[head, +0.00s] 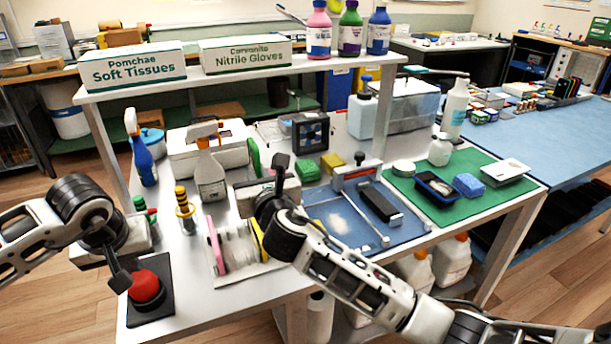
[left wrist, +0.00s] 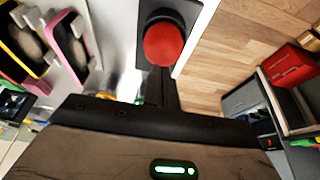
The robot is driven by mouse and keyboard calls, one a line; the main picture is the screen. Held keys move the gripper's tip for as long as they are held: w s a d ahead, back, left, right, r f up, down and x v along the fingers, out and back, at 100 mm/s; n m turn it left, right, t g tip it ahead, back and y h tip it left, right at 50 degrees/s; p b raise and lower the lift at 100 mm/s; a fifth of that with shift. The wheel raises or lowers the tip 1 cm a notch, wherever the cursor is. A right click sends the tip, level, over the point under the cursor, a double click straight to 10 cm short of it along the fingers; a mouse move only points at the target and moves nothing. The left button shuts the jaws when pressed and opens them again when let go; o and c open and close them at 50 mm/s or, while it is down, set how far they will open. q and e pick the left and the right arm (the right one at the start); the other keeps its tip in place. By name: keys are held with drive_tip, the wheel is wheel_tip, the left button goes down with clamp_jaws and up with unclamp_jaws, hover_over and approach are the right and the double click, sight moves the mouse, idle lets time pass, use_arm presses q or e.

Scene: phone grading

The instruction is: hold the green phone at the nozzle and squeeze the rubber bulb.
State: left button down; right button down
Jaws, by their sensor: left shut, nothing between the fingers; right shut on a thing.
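The red rubber bulb (head: 146,286) sits on a black base at the table's front left; it also shows in the left wrist view (left wrist: 165,44). My left gripper (head: 120,279) is shut and empty, its tip close beside the bulb; I cannot tell whether they touch. My right gripper (head: 281,164) is shut over the middle of the table. A thin, upright green piece (head: 254,156) shows just left of its fingers and looks like the green phone's edge, mostly hidden by the gripper and arm. I cannot make out the nozzle for certain.
A rack with a pink phone (head: 214,246) and a yellow-edged phone stands between my arms. A ringed post (head: 185,210) and a white spray bottle (head: 209,175) stand behind it. A blue mat (head: 333,232) and a green mat (head: 408,190) lie to the right.

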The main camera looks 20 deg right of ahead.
drive_tip(key=shift+s+a+f+t+y, duration=0.15)
drive_tip(key=shift+a+f, duration=0.55)
drive_tip(key=shift+s+a+f+t+y, duration=0.1)
drive_tip(key=shift+a+f+t+y, duration=0.05)
drive_tip(key=shift+a+f, duration=0.55)
use_arm(q)
drive_tip(key=shift+f, duration=0.25)
drive_tip(key=shift+f, duration=1.05)
drive_tip(key=shift+r, duration=1.15)
drive_tip(key=shift+f, duration=0.15)
